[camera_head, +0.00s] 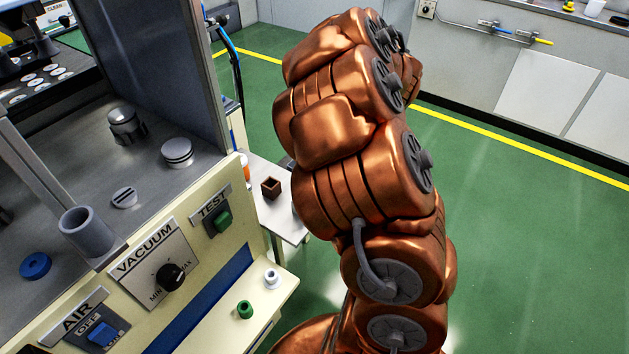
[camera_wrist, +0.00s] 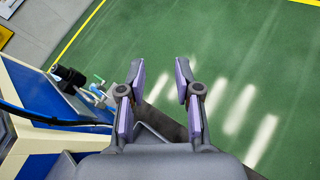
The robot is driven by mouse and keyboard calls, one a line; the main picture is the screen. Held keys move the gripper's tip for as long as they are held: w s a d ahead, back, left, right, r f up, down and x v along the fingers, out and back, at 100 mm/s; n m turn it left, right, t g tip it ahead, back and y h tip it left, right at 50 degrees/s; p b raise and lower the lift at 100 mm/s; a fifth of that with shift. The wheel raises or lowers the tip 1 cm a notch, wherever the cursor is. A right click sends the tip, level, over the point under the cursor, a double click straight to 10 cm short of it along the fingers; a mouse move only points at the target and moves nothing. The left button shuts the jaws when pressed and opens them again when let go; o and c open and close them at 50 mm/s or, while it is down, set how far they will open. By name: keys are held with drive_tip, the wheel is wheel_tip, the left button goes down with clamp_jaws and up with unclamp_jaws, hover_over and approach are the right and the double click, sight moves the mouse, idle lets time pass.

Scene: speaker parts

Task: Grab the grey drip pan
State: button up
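I cannot make out a grey drip pan for certain in either view. Several grey parts stand on the metal bench in the head view: a hollow cylinder (camera_head: 86,231), a ribbed round part (camera_head: 177,153), a small slotted disc (camera_head: 124,197) and a dark metal knob-like part (camera_head: 126,124). My gripper (camera_wrist: 160,78) is open and empty in the wrist view, its two purple-padded fingers apart above the green floor. In the head view my copper arm hides my gripper.
A small white table (camera_head: 283,217) bears a brown box (camera_head: 271,187). Green floor (camera_head: 510,230) lies open at right.

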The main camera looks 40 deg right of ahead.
drive_tip(key=s+a+f+n+y+b, duration=0.1)
drive_tip(key=a+f+n+y+b, duration=0.1)
drive_tip(key=f, duration=0.4)
drive_tip(key=s+a+f+n+y+b, duration=0.1)
drive_tip(key=a+f+n+y+b, duration=0.1)
drive_tip(key=f+n+y, duration=0.2)
drive_tip(key=s+a+f+n+t+y+b, duration=0.1)
drive_tip(key=a+f+n+y+b, duration=0.1)
drive_tip(key=f+n, duration=0.4)
drive_tip(key=shift+s+a+f+y, duration=0.15)
drive_tip(key=shift+f+y, duration=0.1)
drive_tip(key=shift+f, duration=0.45)
drive_tip(key=shift+s+a+f+y, duration=0.15)
drive_tip(key=shift+f+y, duration=0.15)
drive_tip(key=shift+f, duration=0.35)
drive_tip(key=shift+s+a+f+y, duration=0.15)
drive_tip(key=shift+f+y, duration=0.1)
drive_tip(key=shift+f, duration=0.45)
drive_tip(key=shift+a+f+y, duration=0.15)
drive_tip(key=shift+a+y, duration=0.1)
drive_tip(key=shift+y, duration=0.05)
drive_tip(key=shift+w+a+f+n, duration=0.25)
drive_tip(key=shift+w+a+n, duration=0.05)
drive_tip(key=shift+w, duration=0.15)
drive_tip(key=shift+d+x, duration=0.1)
drive_tip(key=shift+x, duration=1.5)
drive_tip(key=shift+d+x, duration=0.15)
drive_tip(key=shift+x, duration=1.5)
drive_tip(key=shift+f, duration=0.1)
drive_tip(key=shift+c, duration=0.3)
